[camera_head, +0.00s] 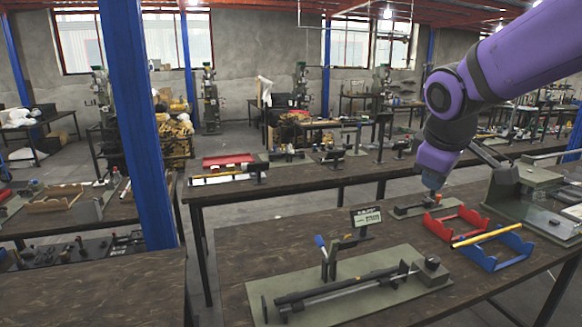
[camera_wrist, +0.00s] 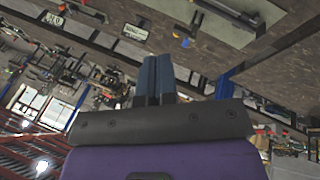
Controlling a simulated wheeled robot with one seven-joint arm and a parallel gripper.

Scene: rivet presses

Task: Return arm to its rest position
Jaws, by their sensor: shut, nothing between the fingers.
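My purple arm comes in from the upper right in the head view. My gripper (camera_head: 433,183) hangs from its end, pointing down above the table near the red tray. In the wrist view my gripper (camera_wrist: 154,62) shows two blue fingers side by side, shut with nothing between them. The red tray (camera_head: 455,222) and the blue tray (camera_head: 494,249) stand on the table at the right, and a yellow rod (camera_head: 483,236) lies across the blue one.
A green press plate (camera_head: 350,290) with a long dark bar fills the table front. A small display (camera_head: 366,217) stands behind it. A large green machine (camera_head: 525,190) stands at the right. A blue post (camera_head: 140,125) rises at the left. Bare tabletop (camera_head: 285,235) lies left of the display.

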